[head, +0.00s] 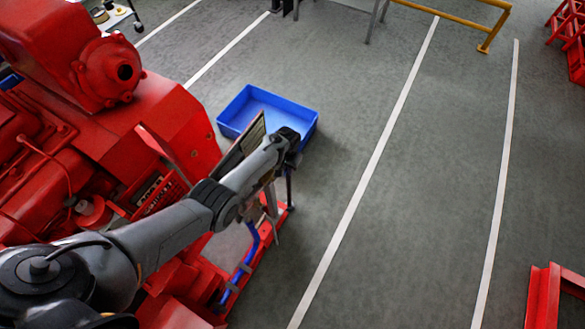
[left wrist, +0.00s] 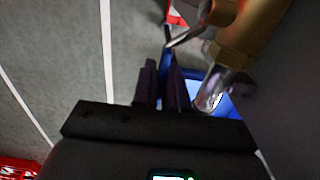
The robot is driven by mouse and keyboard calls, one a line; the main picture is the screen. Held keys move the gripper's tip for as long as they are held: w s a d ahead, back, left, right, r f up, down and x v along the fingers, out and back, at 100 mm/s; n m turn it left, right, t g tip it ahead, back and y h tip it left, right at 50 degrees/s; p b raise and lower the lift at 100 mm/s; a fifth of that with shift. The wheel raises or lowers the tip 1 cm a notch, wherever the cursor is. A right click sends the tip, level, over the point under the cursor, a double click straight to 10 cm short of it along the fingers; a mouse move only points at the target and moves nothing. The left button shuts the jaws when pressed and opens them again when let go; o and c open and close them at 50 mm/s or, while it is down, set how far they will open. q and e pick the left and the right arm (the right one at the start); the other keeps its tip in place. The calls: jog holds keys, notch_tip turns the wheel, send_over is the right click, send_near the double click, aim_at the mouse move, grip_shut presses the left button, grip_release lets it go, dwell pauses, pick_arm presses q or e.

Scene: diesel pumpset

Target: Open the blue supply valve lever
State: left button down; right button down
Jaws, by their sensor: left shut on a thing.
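My left gripper (head: 274,200) is mostly hidden behind its own wrist in the head view, beside the red pumpset. In the left wrist view its two dark fingers (left wrist: 165,82) are close together, with the blue lever (left wrist: 166,62) between them. The gripper is shut on this lever. A brass valve body (left wrist: 238,36) with a clear or shiny stub (left wrist: 211,91) is just right of the fingers. The lever cannot be made out in the head view. My right gripper is in neither view.
The red pumpset (head: 130,120) fills the left side. A blue tray (head: 262,99) lies on the floor beyond my wrist. A blue pipe (head: 249,247) runs along the red base. The grey floor to the right is open, with white lines and a red frame (head: 546,300).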

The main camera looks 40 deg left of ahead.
pick_arm(q)
jog(key=shift+s+f, duration=0.15)
jog(key=shift+f, duration=0.1)
jog(key=c, duration=1.2)
grip_release()
jog(key=shift+c, duration=0.2)
jog(key=shift+r, duration=0.15)
jog(key=shift+r+p, duration=0.5)
jog(key=shift+r, duration=0.15)
jog(key=r+p, duration=0.1)
jog(key=r, duration=0.3)
jog(key=r+p, duration=0.2)
jog(key=r, duration=0.1)
jog(key=shift+w+r+p, duration=0.2)
jog(key=shift+r+p, duration=0.1)
jog(key=shift+r, duration=0.95)
